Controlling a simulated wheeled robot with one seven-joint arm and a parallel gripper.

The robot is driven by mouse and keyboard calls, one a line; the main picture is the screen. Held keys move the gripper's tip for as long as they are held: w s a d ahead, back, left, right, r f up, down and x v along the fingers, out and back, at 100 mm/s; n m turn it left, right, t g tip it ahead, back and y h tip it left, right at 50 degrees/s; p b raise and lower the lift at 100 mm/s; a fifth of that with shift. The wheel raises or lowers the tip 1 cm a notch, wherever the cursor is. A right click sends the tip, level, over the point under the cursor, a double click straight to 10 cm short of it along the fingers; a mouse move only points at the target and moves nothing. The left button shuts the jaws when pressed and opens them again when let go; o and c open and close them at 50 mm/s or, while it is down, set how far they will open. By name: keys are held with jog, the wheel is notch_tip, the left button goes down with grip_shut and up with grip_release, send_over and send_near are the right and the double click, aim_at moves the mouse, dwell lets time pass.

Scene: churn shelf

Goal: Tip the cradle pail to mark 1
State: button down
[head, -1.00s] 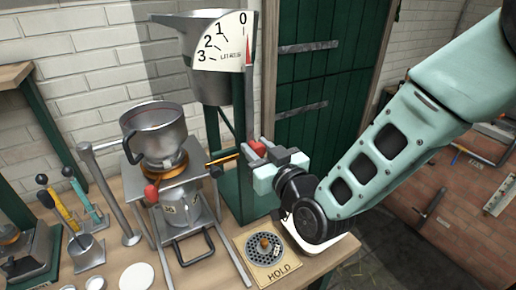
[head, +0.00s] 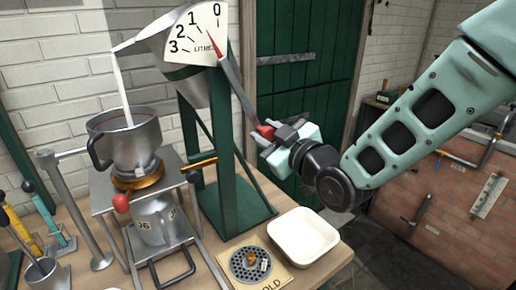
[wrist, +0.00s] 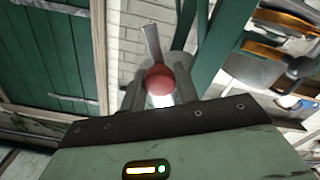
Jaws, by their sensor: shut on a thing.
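The grey cradle pail (head: 188,80) hangs in a green stand (head: 230,185), tipped to the left. A white stream (head: 122,90) runs from its spout into the metal bowl (head: 125,145) below. The white litre dial (head: 185,45) has marks 0 to 3. The red pointer (head: 215,48) lies between 0 and 1, close to the 1 tick. My gripper (head: 266,134) is shut on the red knob (head: 264,130) of the tipping lever (head: 237,92). In the wrist view the red knob (wrist: 159,82) sits between my fingers, with the lever beyond it.
A white tray (head: 303,236) stands on the bench at the front right, beside the drain plate (head: 250,263), whose lettering is partly cut off. The bowl rests on a metal stand with a red-knobbed tap (head: 121,202). A metal post (head: 75,205) and tools stand at left.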

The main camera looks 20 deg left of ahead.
jog(key=shift+w+d+r+n, duration=0.25)
jog(key=shift+w+d+n, duration=0.05)
jog(key=shift+w, duration=0.05)
jog(key=c, duration=1.1)
grip_release()
jog(key=shift+s, duration=0.1)
jog(key=shift+b+v, duration=4.9)
jog(key=shift+v, duration=3.8)
